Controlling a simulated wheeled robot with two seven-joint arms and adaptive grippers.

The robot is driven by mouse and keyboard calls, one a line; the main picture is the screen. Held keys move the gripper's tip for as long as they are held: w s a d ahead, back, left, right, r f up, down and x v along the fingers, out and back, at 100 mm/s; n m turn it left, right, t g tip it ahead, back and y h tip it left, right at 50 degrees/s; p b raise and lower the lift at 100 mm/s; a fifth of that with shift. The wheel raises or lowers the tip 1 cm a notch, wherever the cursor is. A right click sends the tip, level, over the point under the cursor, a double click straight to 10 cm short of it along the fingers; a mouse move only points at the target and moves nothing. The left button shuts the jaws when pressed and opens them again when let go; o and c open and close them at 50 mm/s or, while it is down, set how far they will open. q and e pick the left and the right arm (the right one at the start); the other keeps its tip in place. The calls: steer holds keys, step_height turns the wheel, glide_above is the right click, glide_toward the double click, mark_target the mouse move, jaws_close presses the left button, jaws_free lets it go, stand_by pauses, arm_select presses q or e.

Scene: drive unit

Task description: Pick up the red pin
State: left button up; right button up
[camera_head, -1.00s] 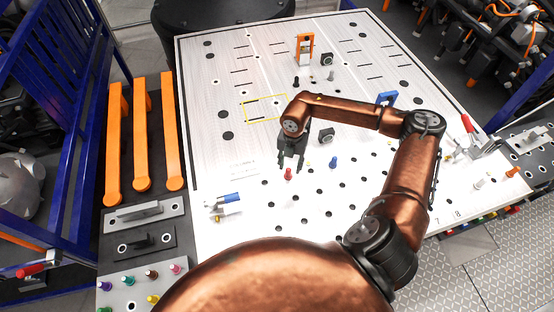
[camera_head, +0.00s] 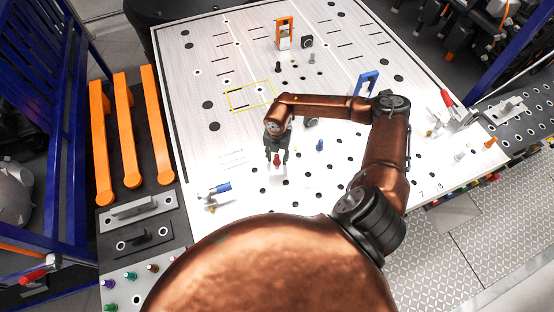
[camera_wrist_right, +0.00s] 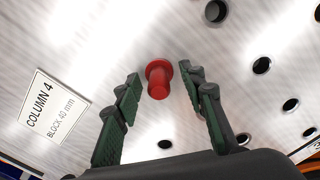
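The red pin (camera_head: 277,159) stands on the white perforated board (camera_head: 215,60), under my right gripper. In the right wrist view the red pin (camera_wrist_right: 158,78) shows its round head and shaft between the two fingers, with a gap on each side. My right gripper (camera_head: 276,160) is open; its dark green-faced fingers (camera_wrist_right: 160,100) straddle the pin in that picture without visibly touching it. How far the fingertips are above the board I cannot tell exactly. My left gripper is not in view.
A blue pin (camera_head: 320,145) stands to the right of the red one. A blue-handled clamp (camera_head: 214,190) sits at the board's left front. A blue bracket (camera_head: 367,83) and an orange bracket (camera_head: 285,33) stand farther back. Orange bars (camera_head: 129,140) lie left of the board.

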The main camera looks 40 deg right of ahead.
steer(key=shift+c, duration=0.5)
jaws_close()
steer(key=shift+w, duration=0.1)
steer(key=shift+r, duration=0.2)
